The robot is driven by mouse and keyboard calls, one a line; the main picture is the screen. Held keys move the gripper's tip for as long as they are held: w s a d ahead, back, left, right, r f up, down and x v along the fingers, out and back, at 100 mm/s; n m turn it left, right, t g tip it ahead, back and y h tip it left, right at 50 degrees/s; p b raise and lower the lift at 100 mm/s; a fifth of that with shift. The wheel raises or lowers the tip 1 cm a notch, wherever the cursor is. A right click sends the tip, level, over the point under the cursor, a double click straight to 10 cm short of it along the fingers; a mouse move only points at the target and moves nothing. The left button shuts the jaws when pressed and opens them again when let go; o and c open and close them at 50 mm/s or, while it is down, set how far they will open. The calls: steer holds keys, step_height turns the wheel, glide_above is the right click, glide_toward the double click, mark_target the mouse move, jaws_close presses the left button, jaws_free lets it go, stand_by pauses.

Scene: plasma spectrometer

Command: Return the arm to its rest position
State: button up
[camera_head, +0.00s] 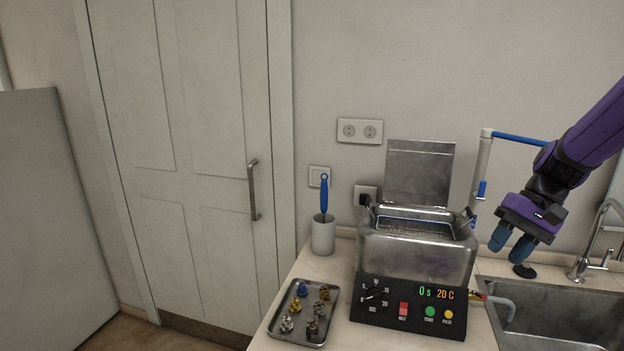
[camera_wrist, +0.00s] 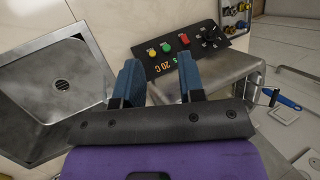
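Part of the machine's front panel lies beyond the fingertips there. The steel machine (camera_head: 415,255) has its lid raised, a basket inside, and a display reading 0 s and 20 C.
A steel tray (camera_head: 273,326) with several small metal fittings lies front left of the machine. A grey cup (camera_head: 323,236) holds a blue-handled brush (camera_head: 324,196). The sink (camera_head: 550,318) and tap (camera_head: 598,240) are at right. A white stand with a blue arm (camera_head: 484,165) rises behind my gripper.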

steer(key=s+a+r+n+t+h, duration=0.1)
steer(key=s+a+r+t+h, duration=0.2)
steer(key=s+r, duration=0.3)
steer(key=s+a+r+n+t+h, duration=0.2)
steer(key=s+r, duration=0.4)
steer(key=s, duration=0.7)
steer(key=shift+s+a+r+t+h, duration=0.2)
steer(key=shift+a+t+h, duration=0.2)
steer(key=shift+a+t, duration=0.5)
steer(key=shift+d, duration=0.1)
stand_by(1.7)
